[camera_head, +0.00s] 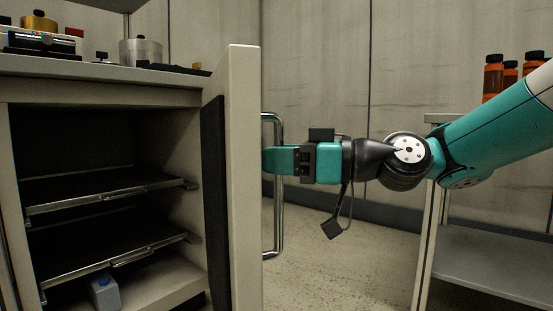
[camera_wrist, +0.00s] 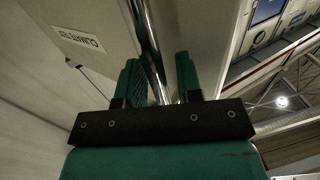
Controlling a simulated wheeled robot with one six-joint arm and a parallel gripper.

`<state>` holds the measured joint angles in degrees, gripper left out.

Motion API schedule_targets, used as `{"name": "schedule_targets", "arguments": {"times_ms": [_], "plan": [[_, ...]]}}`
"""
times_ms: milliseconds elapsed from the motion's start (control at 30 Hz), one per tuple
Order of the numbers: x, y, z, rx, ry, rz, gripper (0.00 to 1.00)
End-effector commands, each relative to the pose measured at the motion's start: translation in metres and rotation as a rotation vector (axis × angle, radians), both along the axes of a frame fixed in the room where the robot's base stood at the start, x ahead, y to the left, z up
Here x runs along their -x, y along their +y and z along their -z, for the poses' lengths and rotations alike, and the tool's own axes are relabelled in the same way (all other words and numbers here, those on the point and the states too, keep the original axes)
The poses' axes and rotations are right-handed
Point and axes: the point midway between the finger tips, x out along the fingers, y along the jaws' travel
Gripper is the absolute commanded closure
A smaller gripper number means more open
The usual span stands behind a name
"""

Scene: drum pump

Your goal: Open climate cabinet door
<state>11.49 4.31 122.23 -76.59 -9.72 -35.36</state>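The climate cabinet (camera_head: 105,88) stands at the left in the head view, its interior exposed. Its door (camera_head: 245,180) is swung well open and seen nearly edge-on, with a dark inner lining. A vertical metal handle (camera_head: 278,215) is on the door's outer face. My gripper (camera_head: 272,158) is at the upper part of the handle. In the wrist view, the handle bar (camera_wrist: 150,45) runs between the two teal fingers of my gripper (camera_wrist: 159,75). A gap shows between the bar and the right finger. Part of the handle is hidden behind my gripper.
A side table (camera_head: 490,265) with orange bottles (camera_head: 493,76) is at the right. Floor between door and table is clear.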

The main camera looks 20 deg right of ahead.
Motion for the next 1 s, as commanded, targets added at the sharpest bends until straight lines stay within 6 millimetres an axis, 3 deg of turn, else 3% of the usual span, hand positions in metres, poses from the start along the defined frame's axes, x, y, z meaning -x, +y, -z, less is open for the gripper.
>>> {"name": "schedule_targets", "arguments": {"times_ms": [300, 467, 1000], "plan": [[-0.001, 0.000, -0.001, 0.000, -0.001, 0.003, 0.59], [-0.001, 0.000, -0.019, 0.001, -0.003, 0.004, 0.59], [0.000, 0.000, -0.159, -0.003, -0.009, 0.003, 0.59]]}}
